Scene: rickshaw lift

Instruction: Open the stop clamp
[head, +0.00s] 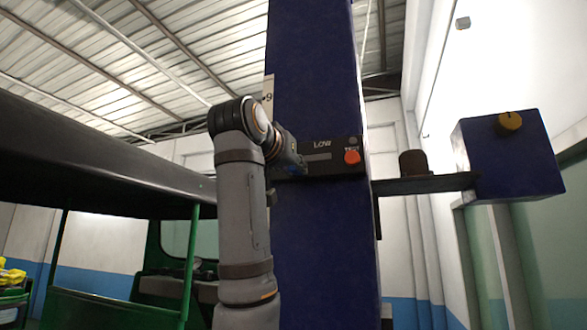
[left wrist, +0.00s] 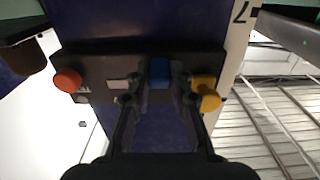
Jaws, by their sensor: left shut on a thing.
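A dark control panel (head: 330,158) is mounted on a tall blue post (head: 318,80) and reads "LOW". In the left wrist view the same panel (left wrist: 105,66) appears upside down, with a red knob (left wrist: 68,80), a small blue control (left wrist: 159,70) and a yellow knob (left wrist: 205,92). My left gripper (left wrist: 160,88) is shut on the blue control, one finger on each side. In the head view my left gripper (head: 296,166) is at the panel's left end, its fingertips mostly hidden. Which part is the stop clamp I cannot tell. My right gripper is not in view.
A green rickshaw (head: 188,262) with a dark roof stands at the left. At the right, a dark arm (head: 430,185) reaches from the post toward a blue box (head: 510,160) with a yellow knob (head: 510,122). A brown cylinder (head: 412,163) stands on that arm.

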